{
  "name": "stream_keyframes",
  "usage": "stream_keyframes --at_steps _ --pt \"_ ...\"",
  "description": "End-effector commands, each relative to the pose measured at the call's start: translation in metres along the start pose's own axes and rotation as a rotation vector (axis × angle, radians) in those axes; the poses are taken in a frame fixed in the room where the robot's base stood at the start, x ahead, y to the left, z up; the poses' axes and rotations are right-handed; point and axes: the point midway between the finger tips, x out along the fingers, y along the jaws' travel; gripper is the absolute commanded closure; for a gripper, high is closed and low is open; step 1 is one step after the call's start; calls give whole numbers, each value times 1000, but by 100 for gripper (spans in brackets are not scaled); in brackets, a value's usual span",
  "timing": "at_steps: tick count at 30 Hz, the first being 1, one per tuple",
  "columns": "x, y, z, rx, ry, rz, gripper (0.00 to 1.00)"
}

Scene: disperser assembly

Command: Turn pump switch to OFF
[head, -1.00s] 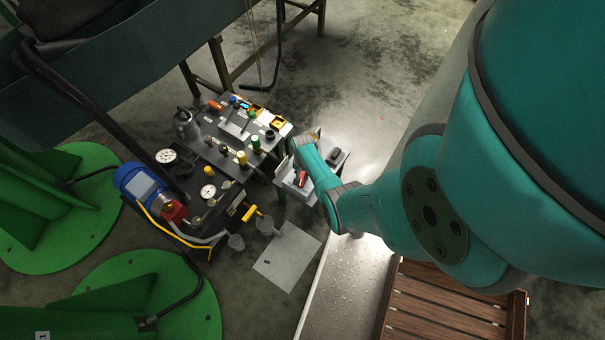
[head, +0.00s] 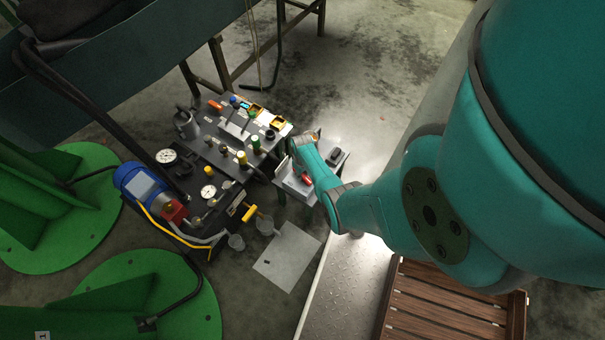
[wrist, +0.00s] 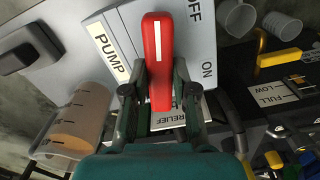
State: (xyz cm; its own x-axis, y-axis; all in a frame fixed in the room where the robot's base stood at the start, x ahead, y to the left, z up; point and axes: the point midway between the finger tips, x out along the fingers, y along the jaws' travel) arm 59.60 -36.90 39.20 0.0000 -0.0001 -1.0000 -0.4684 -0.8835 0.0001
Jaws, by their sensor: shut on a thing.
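The red pump switch handle (wrist: 157,50), with a white stripe, sits on a grey panel (wrist: 215,60) labelled PUMP, OFF and ON in the wrist view. Its stripe points up in the picture, with the OFF lettering just right of its upper end and ON farther right and lower. My gripper (wrist: 160,82) is shut on the red handle, one finger on each side. In the head view the red handle (head: 306,180) shows on a small grey box (head: 294,189) beside my arm's end; the fingers are hard to make out there.
A cup with orange-brown contents (wrist: 78,125) stands left of my gripper, and a black knob-like part (wrist: 28,50) lies upper left. The disperser panel with gauges and valves (head: 215,150) is left of the box in the head view. A white sheet (head: 288,256) lies below.

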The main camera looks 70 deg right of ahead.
Motion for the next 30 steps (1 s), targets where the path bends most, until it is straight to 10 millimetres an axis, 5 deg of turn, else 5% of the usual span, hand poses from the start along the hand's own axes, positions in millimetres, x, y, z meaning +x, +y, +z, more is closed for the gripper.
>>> stream_keyframes --at_steps 13,30 --pt "0 0 0 -231 -1 0 100" --pt "0 0 1 -269 -1 0 100"
